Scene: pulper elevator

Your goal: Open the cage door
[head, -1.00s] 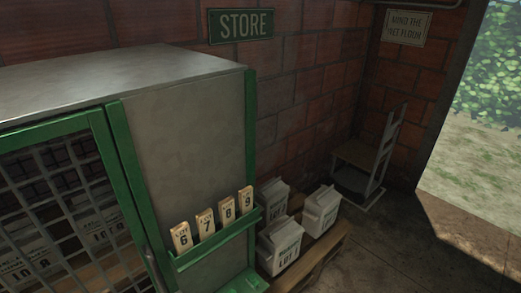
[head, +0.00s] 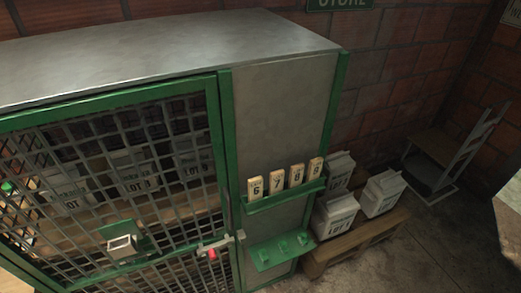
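The cage door (head: 212,130) is a dark wire mesh in a green frame on the front of a grey metal cage cabinet (head: 170,55). It fills the left of the head view and looks shut against the green post. A metal latch (head: 228,239) lies across the door's right edge, low down, with a small red part (head: 212,253) by it. A slim grey upright bar, perhaps a handle, shows just above the latch. Neither of my grippers is in view.
Numbered tags (head: 276,181) stand in a green rack on the cabinet's side, above a green hook shelf (head: 282,250). White sacks (head: 337,213) sit on a wooden pallet (head: 352,242). A hand truck (head: 465,155) stands at the back right. Floor is clear at lower right.

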